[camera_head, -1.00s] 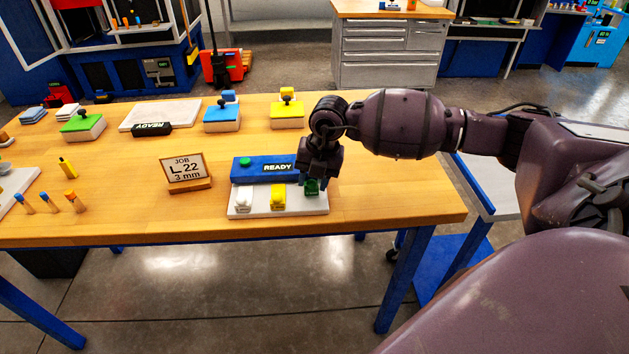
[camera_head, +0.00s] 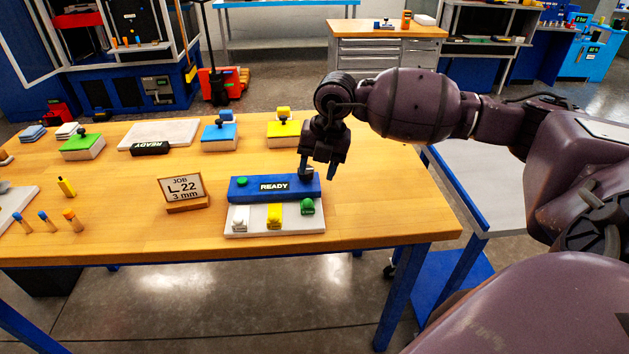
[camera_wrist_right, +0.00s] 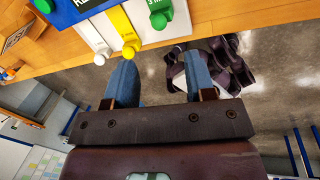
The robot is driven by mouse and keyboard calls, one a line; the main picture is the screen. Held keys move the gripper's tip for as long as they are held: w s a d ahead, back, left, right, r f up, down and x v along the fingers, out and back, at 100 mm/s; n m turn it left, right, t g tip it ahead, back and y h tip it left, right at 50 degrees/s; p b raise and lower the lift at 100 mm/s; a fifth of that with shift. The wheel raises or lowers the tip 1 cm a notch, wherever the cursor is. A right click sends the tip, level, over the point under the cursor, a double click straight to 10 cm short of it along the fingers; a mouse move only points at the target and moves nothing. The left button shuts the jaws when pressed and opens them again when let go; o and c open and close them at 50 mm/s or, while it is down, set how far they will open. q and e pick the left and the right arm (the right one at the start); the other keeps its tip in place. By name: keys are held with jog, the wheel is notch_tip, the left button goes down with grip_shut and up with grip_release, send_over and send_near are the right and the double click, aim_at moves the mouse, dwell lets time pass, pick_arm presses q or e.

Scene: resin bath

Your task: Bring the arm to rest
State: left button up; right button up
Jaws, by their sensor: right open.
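My right gripper (camera_head: 318,170) is open and empty, above the right end of the blue READY box (camera_head: 262,188). In the right wrist view my right gripper (camera_wrist_right: 160,85) shows two blue fingers set well apart with nothing between them. A white board (camera_head: 235,228) in front of the box carries a white piece (camera_head: 239,225), a yellow piece (camera_head: 274,216) and a green piece (camera_head: 307,206). The green piece also shows in the right wrist view (camera_wrist_right: 159,18), beyond the fingers and apart from them. My left gripper is not in view.
A job sign (camera_head: 182,192) reading "L 22 3 mm" stands left of the box. Green (camera_head: 83,146), blue (camera_head: 220,135) and yellow (camera_head: 284,132) blocks stand along the back of the wooden table (camera_head: 380,215). The table's right end is clear.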

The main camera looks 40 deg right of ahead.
jog(key=shift+s+d+r, duration=0.1)
jog(key=shift+r, duration=0.65)
